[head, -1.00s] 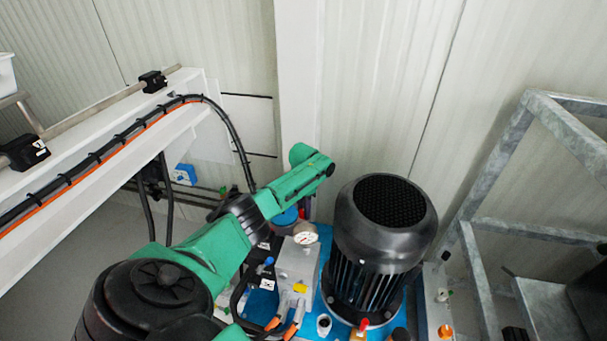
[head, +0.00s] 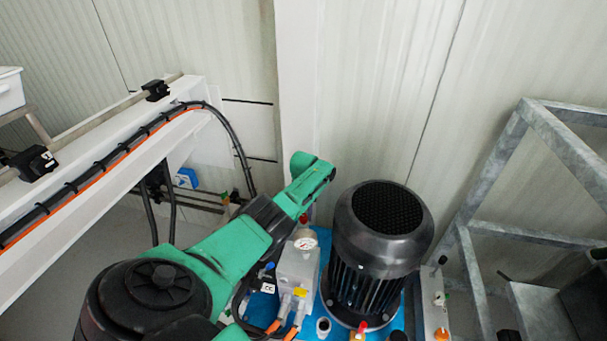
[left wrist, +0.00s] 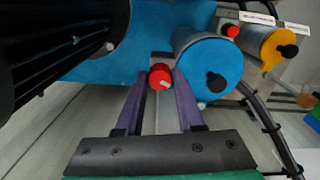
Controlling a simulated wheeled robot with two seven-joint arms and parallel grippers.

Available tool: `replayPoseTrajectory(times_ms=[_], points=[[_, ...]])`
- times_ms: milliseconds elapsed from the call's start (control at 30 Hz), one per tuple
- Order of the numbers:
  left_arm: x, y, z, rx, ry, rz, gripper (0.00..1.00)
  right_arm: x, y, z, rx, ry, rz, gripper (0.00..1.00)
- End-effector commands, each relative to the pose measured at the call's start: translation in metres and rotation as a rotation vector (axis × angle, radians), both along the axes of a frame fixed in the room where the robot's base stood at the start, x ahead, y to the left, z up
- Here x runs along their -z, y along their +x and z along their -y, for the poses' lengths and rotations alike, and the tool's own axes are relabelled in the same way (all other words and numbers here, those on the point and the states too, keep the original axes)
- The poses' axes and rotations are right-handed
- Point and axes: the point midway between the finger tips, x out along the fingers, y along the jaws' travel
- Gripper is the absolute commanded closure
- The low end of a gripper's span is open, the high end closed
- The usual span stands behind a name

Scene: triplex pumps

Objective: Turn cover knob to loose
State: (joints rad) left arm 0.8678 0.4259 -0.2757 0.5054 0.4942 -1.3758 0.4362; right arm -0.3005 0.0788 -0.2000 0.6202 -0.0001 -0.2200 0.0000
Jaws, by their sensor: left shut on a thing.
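A small red knob (left wrist: 160,77) with a pale pin sits between the two purple fingers of my left gripper (left wrist: 161,85) in the left wrist view. The gripper is shut on it. Just right of the fingers is a blue round cover (left wrist: 209,66) with a black knob (left wrist: 217,82) at its lower edge. In the head view, my green left arm reaches over the pump unit and hides the fingers and the cover. A red part (head: 303,219) shows just below the wrist. My right gripper is in neither view.
A large black motor (head: 382,230) stands close right of my left arm. A metal block with a gauge (head: 305,243) is below the wrist. A grey steel frame (head: 480,190) stands at the right, and a white beam with cables (head: 120,140) at the left.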

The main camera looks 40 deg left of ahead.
Motion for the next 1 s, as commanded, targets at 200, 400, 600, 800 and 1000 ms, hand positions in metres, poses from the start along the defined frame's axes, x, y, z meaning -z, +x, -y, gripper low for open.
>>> replayPoseTrajectory(times_ms=[200, 400, 600, 800, 1000], points=[[-0.0015, 0.0015, 0.0002, -0.202, 0.000, 0.004, 1.00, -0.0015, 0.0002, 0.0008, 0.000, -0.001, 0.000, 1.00], [-0.0013, 0.0012, -0.0002, -0.391, 0.001, 0.003, 1.00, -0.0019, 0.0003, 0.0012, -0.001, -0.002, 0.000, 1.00], [-0.0016, 0.0018, -0.0003, -0.562, 0.000, 0.005, 1.00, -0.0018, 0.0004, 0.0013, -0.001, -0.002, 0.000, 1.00], [-0.0014, 0.0018, -0.0005, -0.692, 0.001, 0.006, 1.00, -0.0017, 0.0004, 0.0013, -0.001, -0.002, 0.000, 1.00], [-0.0017, 0.0017, -0.0010, -0.771, 0.002, 0.006, 1.00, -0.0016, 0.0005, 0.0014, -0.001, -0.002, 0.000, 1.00]])
